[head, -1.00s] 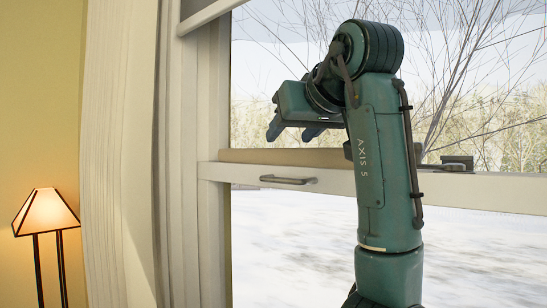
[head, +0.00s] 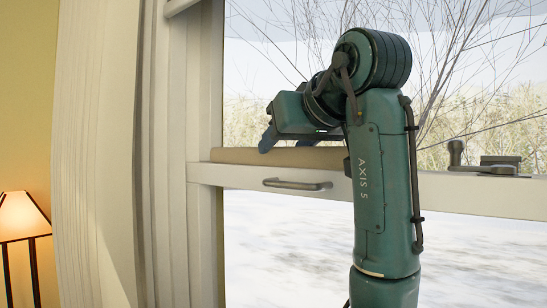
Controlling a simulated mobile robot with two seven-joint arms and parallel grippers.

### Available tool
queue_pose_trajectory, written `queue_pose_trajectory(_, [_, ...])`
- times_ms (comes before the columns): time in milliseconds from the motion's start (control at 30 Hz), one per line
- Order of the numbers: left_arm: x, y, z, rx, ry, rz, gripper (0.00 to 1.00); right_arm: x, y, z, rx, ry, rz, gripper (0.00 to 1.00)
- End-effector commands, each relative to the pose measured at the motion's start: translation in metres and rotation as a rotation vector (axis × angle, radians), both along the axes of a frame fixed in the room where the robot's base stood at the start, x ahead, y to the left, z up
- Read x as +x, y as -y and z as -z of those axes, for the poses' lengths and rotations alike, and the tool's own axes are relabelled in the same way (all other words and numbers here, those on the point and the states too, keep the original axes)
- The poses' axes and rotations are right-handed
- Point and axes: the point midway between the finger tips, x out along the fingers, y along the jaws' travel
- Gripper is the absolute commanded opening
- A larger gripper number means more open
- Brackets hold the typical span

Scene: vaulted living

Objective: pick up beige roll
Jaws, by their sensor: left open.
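The beige roll (head: 236,156) lies lengthwise along the white window rail, its right part passing behind my arm. My left gripper (head: 286,146) is open, with its blue fingers pointing down at the roll. The nearer fingertip overlaps the roll's upper edge in the picture. I cannot tell whether it touches the roll or stands in front of it. Nothing shows held between the fingers. My right gripper is not in view.
A metal handle (head: 297,185) sticks out from the window rail (head: 460,190) below the roll. A window latch (head: 490,165) stands on the rail at right. A pale curtain (head: 95,150) hangs at left, beside a lit lamp (head: 20,217).

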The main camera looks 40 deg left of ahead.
Motion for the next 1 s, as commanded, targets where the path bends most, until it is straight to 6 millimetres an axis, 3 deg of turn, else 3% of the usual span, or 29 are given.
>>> queue_pose_trajectory(267, [-0.0003, 0.0011, 0.0004, 0.001, 0.001, 0.001, 0.50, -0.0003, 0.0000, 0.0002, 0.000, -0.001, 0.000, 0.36])
queue_pose_trajectory(667, [-0.0002, 0.0007, 0.0008, -0.001, -0.001, 0.000, 0.17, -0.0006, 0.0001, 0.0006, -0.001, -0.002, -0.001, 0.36])
queue_pose_trajectory(1000, [0.0001, 0.0007, 0.0010, -0.002, -0.001, 0.001, 0.16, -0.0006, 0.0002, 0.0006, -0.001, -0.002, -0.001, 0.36])
